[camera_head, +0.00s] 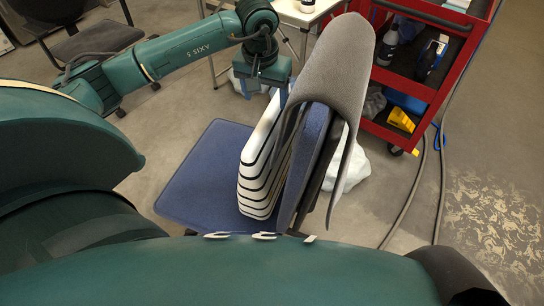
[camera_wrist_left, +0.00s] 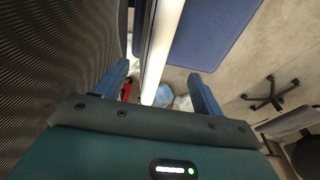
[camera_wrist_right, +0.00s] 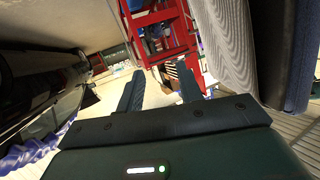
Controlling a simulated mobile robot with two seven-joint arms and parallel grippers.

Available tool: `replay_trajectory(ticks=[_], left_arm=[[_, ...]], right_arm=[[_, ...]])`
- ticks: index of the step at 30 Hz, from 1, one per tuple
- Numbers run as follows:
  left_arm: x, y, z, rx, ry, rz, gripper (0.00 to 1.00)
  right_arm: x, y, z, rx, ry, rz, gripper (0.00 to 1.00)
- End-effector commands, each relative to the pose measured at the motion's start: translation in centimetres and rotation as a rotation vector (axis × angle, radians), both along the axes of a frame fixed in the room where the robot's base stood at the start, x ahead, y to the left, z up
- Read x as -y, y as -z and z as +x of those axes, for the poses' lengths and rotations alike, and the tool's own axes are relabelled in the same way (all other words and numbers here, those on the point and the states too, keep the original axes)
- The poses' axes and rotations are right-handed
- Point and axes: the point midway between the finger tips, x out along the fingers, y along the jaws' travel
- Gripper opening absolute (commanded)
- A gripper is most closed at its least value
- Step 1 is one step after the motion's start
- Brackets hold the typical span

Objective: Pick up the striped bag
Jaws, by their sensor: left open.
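The striped bag (camera_head: 262,165), white with black stripes, stands on edge on a flat blue surface (camera_head: 190,180) in the head view. My left gripper (camera_head: 266,88) is above its top end, open and pointing down. In the left wrist view a narrow white edge of the bag (camera_wrist_left: 165,45) runs between the two spread fingers (camera_wrist_left: 163,88), with no clear contact. A blue upright panel (camera_head: 307,155) and a grey curved shell (camera_head: 338,65) stand right beside the bag and hide its right side. My right gripper (camera_wrist_right: 160,92) is open and empty in the right wrist view.
A red trolley (camera_head: 395,85) with bottles stands at the back right. A white crumpled bundle (camera_head: 352,168) lies behind the grey shell. A hose or cable (camera_head: 443,170) runs along the floor at the right. An office chair (camera_head: 95,38) stands at the upper left.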

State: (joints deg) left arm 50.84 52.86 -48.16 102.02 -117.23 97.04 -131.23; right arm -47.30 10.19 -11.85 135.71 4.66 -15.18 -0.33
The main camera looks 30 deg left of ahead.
Motion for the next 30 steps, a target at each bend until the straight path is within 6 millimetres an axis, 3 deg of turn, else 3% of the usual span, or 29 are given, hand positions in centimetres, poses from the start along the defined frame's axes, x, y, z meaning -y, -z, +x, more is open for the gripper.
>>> replay_trajectory(ticks=[4,13,21,30], left_arm=[[0.0,3.0,0.4,-0.005,-0.001,-0.002,0.69],[-0.1,5.5,0.8,-0.001,0.000,-0.001,0.69],[0.0,9.3,1.5,-0.002,-0.001,-0.002,0.69],[0.0,9.9,1.6,0.001,0.000,-0.001,0.69]], right_arm=[[0.1,0.0,-0.1,0.008,0.002,-0.001,0.36],[0.2,-0.1,-0.1,0.015,0.003,-0.003,0.36],[0.2,0.0,-0.1,0.022,0.005,-0.003,0.36],[0.3,-0.3,-0.1,0.030,0.007,-0.004,0.36]])
